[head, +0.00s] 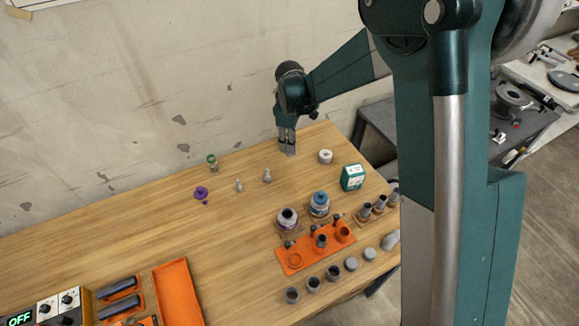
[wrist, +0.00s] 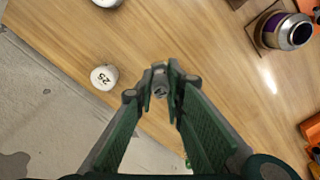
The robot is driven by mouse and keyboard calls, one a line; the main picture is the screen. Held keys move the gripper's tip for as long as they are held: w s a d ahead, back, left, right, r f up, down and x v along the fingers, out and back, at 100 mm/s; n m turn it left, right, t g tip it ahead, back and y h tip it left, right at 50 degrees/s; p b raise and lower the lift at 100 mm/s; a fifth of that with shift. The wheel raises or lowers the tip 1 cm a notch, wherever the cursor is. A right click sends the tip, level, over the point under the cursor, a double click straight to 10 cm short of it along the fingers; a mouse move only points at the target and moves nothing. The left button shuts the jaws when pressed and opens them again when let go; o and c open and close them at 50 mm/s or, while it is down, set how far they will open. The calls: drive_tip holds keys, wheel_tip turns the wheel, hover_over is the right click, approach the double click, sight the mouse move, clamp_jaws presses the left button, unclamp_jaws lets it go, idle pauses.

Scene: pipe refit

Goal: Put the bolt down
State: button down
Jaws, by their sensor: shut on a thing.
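My gripper (head: 289,151) is low over the far part of the wooden table, near the wall, in the head view. In the wrist view its fingers (wrist: 161,82) are closed around a small grey piece, the bolt (wrist: 161,90). Only the bolt's end shows between the fingertips; the fingers hide the rest. In the head view I cannot make out the bolt, nor whether it touches the table (head: 130,230).
A white roll (head: 325,156) and a green box (head: 352,177) stand right of the gripper. Two small grey pieces (head: 267,175) stand left of it. Jars (head: 287,219) and an orange holder (head: 290,262) are nearer. Bare wood lies at left.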

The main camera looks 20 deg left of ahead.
sight(289, 155)
drive_tip(key=shift+f, duration=2.85)
drive_tip(key=shift+f+b, duration=0.4)
drive_tip(key=shift+f, duration=1.5)
drive_tip(key=shift+f, duration=0.15)
drive_tip(key=c, duration=2.4)
unclamp_jaws()
drive_tip(key=shift+r, duration=0.2)
drive_tip(key=shift+r+p, duration=0.45)
drive_tip(key=shift+r, duration=5.55)
